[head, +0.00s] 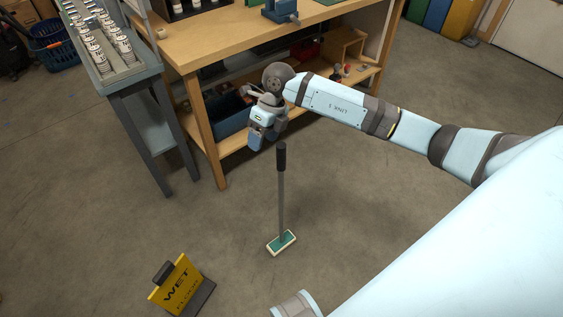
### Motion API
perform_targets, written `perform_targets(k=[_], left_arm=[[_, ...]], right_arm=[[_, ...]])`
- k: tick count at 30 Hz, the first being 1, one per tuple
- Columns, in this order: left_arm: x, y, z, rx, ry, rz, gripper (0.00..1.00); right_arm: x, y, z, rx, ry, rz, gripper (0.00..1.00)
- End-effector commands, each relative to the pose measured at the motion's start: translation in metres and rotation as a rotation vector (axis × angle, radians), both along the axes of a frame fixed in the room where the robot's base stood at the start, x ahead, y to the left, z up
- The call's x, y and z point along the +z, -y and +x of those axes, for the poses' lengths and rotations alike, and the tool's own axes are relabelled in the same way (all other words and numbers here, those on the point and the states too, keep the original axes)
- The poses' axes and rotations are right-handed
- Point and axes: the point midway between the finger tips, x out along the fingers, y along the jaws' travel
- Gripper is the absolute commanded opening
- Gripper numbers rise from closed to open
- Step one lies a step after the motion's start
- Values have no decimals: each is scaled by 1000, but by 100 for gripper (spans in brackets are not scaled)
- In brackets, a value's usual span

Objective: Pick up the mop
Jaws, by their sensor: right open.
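The mop (281,200) stands upright on the concrete floor in the middle of the head view. It has a dark grip at the top, a grey pole and a flat green and cream head (281,243). My right gripper (257,140) hangs just left of and above the top of the mop's dark grip, pointing down. It is open, and I see nothing held in it. In the picture it appears apart from the mop; the depth between them is hard to tell. My left gripper is not in view.
A yellow wet floor sign (177,284) stands at the lower left. A wooden workbench (225,40) with a lower shelf is behind my right gripper. A grey metal table (112,78) holding several small items is at the left. The floor around the mop is clear.

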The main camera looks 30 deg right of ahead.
Motion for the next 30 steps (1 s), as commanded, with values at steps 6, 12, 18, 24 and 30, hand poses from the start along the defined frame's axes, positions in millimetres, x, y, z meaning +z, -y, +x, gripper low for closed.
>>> perform_targets(k=[6,12,18,24,30], left_arm=[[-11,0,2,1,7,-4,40],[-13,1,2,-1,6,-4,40],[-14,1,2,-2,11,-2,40],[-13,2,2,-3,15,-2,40],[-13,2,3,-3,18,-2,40]], right_arm=[[11,70,24,-55,15,-312,63],[-18,74,25,-60,12,-337,63],[-55,74,25,-61,13,-334,63],[-70,74,26,-60,15,-333,63],[-88,73,26,-60,14,-332,63]])
